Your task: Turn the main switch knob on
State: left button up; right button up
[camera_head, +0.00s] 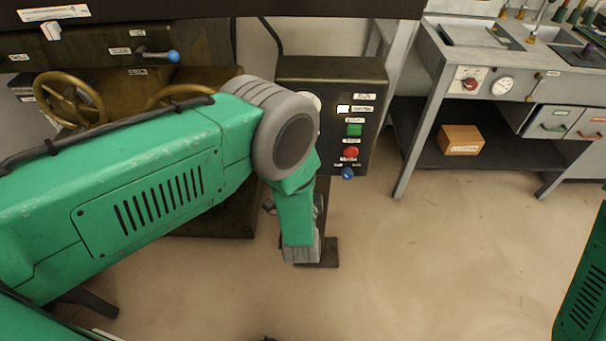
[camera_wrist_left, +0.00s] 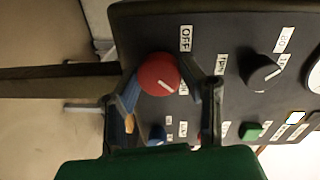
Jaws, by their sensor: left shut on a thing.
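The red round knob (camera_wrist_left: 158,73) with a white pointer line sits on the dark control panel (camera_wrist_left: 225,20) in the left wrist view. A label reading OFF (camera_wrist_left: 185,38) is beside it; another label by the knob is partly covered by a finger. My left gripper (camera_wrist_left: 161,77) has one finger on each side of this knob and is shut on it. The panel also shows in the head view (camera_head: 330,68), where my green left arm hides the knob and the gripper fingers. My right gripper is out of view.
Close by on the panel are a black knob (camera_wrist_left: 263,70), a blue knob (camera_wrist_left: 156,134) and a green button (camera_wrist_left: 250,131). In the head view a red button (camera_head: 350,153) shows too. Brass handwheels (camera_head: 68,98) stand at left, a grey bench (camera_head: 440,60) at right.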

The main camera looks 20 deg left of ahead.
pick_arm(q)
jog(key=shift+d, duration=0.2)
jog(key=o, duration=1.1)
jog(key=shift+w+f, duration=0.1)
jog(key=shift+o, duration=0.2)
jog(key=v, duration=1.2)
